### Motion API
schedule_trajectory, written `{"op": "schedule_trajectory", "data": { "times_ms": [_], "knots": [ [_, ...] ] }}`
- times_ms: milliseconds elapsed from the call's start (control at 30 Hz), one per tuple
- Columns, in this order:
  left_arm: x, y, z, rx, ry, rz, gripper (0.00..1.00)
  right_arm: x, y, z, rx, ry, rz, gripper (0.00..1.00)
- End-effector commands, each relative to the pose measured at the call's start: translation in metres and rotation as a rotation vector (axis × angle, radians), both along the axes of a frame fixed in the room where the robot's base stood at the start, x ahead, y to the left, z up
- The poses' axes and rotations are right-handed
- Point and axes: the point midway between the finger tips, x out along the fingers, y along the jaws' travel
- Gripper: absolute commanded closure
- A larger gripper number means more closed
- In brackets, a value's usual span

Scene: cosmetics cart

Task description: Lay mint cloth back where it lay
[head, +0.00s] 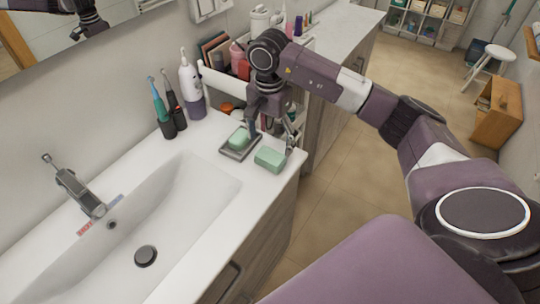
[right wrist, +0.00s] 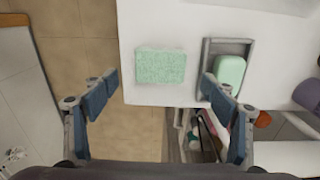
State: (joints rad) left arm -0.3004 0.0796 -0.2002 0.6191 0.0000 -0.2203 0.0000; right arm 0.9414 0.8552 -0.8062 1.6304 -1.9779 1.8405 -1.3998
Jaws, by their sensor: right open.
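The mint cloth (head: 270,159) is a folded, textured block lying flat on the white counter near its right-hand corner. In the right wrist view the cloth (right wrist: 160,66) lies at the counter edge, between and beyond the two fingertips, with a gap on both sides. My right gripper (head: 272,128) is open and empty, pointing down just behind the cloth. It also shows open in the right wrist view (right wrist: 160,84). My left gripper is not in view.
A grey soap dish (head: 226,153) holding green soap (head: 239,140) sits close beside the cloth. Toothbrush holders (head: 172,124) stand farther back, and the sink (head: 150,225) is at left. A cart (head: 226,84) with cosmetics stands behind my right gripper.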

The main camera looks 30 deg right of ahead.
Motion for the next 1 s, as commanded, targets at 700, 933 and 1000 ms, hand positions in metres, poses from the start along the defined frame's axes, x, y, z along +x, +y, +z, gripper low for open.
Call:
{"op": "schedule_trajectory", "data": {
  "times_ms": [700,933,1000],
  "knots": [
    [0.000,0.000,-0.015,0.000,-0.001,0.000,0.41,0.000,0.001,0.051,0.001,0.001,0.000,0.22],
    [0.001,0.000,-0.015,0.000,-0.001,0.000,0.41,0.000,0.001,0.051,0.001,0.001,0.000,0.22],
    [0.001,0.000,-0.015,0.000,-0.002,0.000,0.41,0.000,0.001,0.050,0.001,0.001,0.000,0.22]
  ]
}}
